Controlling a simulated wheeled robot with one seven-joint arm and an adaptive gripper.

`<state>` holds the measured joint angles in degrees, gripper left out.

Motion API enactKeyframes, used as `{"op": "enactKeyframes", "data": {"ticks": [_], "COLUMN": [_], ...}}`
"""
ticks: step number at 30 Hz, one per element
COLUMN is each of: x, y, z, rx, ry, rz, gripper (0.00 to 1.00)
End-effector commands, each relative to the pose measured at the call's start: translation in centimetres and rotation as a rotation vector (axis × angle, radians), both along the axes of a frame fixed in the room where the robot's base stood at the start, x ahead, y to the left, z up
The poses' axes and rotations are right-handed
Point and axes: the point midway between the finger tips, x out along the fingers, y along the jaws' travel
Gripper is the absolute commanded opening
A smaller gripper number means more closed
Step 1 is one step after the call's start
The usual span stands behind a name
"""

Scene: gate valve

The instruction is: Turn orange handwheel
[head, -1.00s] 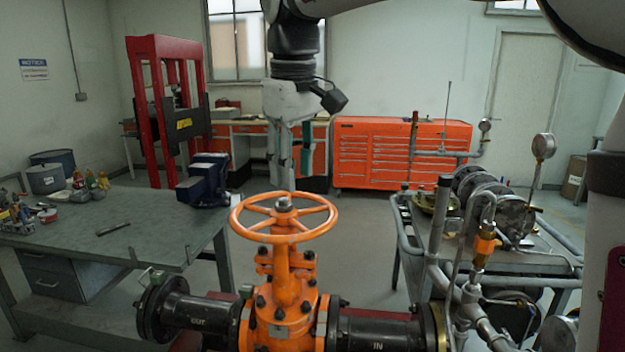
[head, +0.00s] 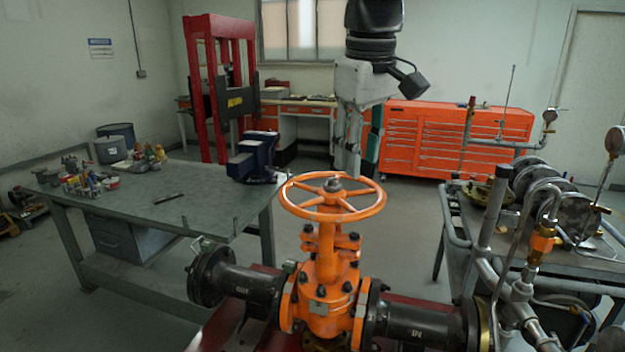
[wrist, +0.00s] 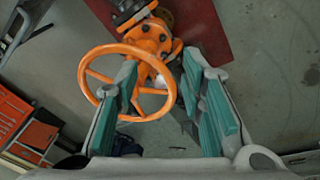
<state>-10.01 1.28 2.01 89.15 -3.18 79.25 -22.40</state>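The orange handwheel (head: 333,185) lies level on top of the orange gate valve (head: 322,285), with spokes and a central hub. My gripper (head: 347,172) points down above and behind the wheel in the head view, seen nearly edge-on. In the wrist view, my gripper (wrist: 166,75) is open, its teal-padded fingers well apart with nothing held. The handwheel (wrist: 84,85) shows beyond the fingers; the left finger covers part of its rim, and part of the wheel lies between the fingers. I see no clear contact with it.
A grey workbench (head: 130,205) with small items stands left. A cart (head: 560,262) with pipes and gauges stands close on the right. Black flanged pipes (head: 418,318) run from the valve. A red press (head: 215,95) and orange tool chest (head: 450,135) stand behind.

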Motion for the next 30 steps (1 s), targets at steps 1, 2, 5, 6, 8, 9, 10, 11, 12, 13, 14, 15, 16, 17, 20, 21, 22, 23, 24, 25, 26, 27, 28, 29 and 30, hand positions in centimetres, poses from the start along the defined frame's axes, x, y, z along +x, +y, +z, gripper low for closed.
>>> {"op": "enactKeyframes", "data": {"ticks": [1, 2, 5, 6, 8, 9, 10, 11, 12, 13, 14, 15, 16, 17, 20, 21, 22, 23, 24, 25, 26, 27, 28, 29, 30], "x": [1.4, 2.2, 4.9, 5.8, 7.0, 7.7, 8.2, 8.6, 9.0, 9.3, 9.5, 9.7, 9.8, 9.9, 10.0, 10.0, 10.0, 10.0, 9.9, 10.0, 10.0, 10.0, 10.1, 10.0, 10.1], "y": [0.8, 1.3, 3.1, 3.8, 4.8, 5.4, 5.8, 6.2, 6.6, 6.9, 7.1, 7.3, 7.4, 7.5, 7.5, 7.5, 7.5, 7.5, 7.4, 7.4, 7.4, 7.4, 7.4, 7.3, 7.3], "z": [0.1, 0.2, 0.2, 0.0, -0.2, -0.4, -0.5, -0.6, -0.8, -0.9, -1.0, -1.1, -1.2, -1.3, -1.9, -2.3, -2.7, -3.1, -3.7, -4.2, -4.8, -5.6, -6.2, -6.8, -7.6], "rx": [-0.006, -0.011, -0.028, -0.034, -0.045, -0.050, -0.054, -0.057, -0.061, -0.065, -0.067, -0.068, -0.070, -0.070, -0.072, -0.072, -0.071, -0.072, -0.072, -0.071, -0.072, -0.072, -0.072, -0.072, -0.072], "ry": [0.018, 0.026, 0.061, 0.075, 0.093, 0.104, 0.111, 0.116, 0.124, 0.129, 0.132, 0.136, 0.138, 0.140, 0.142, 0.142, 0.143, 0.143, 0.144, 0.143, 0.144, 0.146, 0.144, 0.146, 0.146], "rz": [0.042, 0.072, 0.177, 0.218, 0.276, 0.312, 0.333, 0.354, 0.379, 0.393, 0.406, 0.419, 0.424, 0.429, 0.435, 0.435, 0.434, 0.434, 0.434, 0.434, 0.434, 0.434, 0.434, 0.434, 0.434], "gripper": [0.36, 0.36, 0.36, 0.36, 0.36, 0.36, 0.36, 0.36, 0.36, 0.36, 0.36, 0.36, 0.36, 0.36, 0.36, 0.36, 0.36, 0.36, 0.36, 0.36, 0.36, 0.36, 0.36, 0.36, 0.36]}}
